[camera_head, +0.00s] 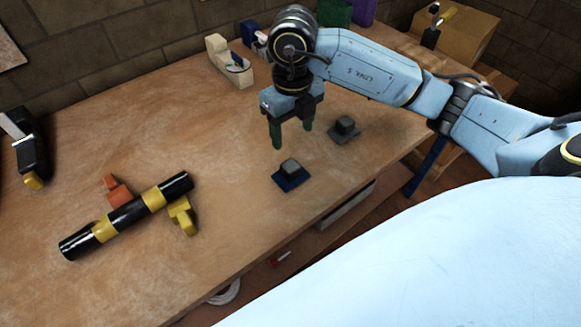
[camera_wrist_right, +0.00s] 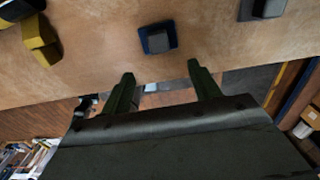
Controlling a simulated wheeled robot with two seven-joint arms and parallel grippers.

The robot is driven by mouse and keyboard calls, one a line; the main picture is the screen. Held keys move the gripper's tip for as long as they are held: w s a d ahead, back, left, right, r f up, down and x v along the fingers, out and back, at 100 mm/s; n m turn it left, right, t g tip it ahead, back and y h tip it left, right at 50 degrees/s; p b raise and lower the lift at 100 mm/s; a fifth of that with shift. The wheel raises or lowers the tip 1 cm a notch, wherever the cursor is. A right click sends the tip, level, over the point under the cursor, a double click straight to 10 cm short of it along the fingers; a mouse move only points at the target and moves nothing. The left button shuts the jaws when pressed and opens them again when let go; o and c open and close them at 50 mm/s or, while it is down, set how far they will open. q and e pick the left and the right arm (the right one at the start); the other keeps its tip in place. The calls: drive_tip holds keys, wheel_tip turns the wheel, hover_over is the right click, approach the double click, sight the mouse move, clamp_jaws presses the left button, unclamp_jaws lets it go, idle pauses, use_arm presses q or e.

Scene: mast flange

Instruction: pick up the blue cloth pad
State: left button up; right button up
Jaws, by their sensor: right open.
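The blue cloth pad (camera_head: 290,184) lies on the wooden table near its front edge, with a small grey block on its top. In the right wrist view the blue pad (camera_wrist_right: 145,42) shows at upper middle, beyond the fingertips. My right gripper (camera_head: 292,138) is open and empty, its green fingers pointing down. It is above the table, behind the blue pad in the head view and apart from it. In the wrist view both fingers of my right gripper (camera_wrist_right: 163,82) are spread with nothing between them. My left gripper is not in view.
A grey pad with a dark block (camera_head: 344,129) lies right of the gripper. A black tube with yellow bands (camera_head: 128,214) lies at left, beside an orange piece (camera_head: 117,190) and a yellow piece (camera_head: 183,216). A cream block (camera_head: 231,62) stands behind. The table between is clear.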

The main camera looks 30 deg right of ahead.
hover_over(291, 165)
drive_tip(key=f, duration=0.7)
drive_tip(key=shift+s+b, duration=0.2)
drive_tip(key=shift+b, duration=0.15)
drive_tip(key=f, duration=0.5)
drive_tip(key=shift+w+f+b, duration=0.2)
drive_tip(key=shift+f+b, duration=0.1)
drive_tip(key=shift+f, duration=0.05)
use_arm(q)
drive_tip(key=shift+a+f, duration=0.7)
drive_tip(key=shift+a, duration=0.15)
use_arm(e)
drive_tip(key=c, duration=1.1)
drive_tip(key=shift+o, duration=0.2)
drive_tip(key=shift+r, duration=0.1)
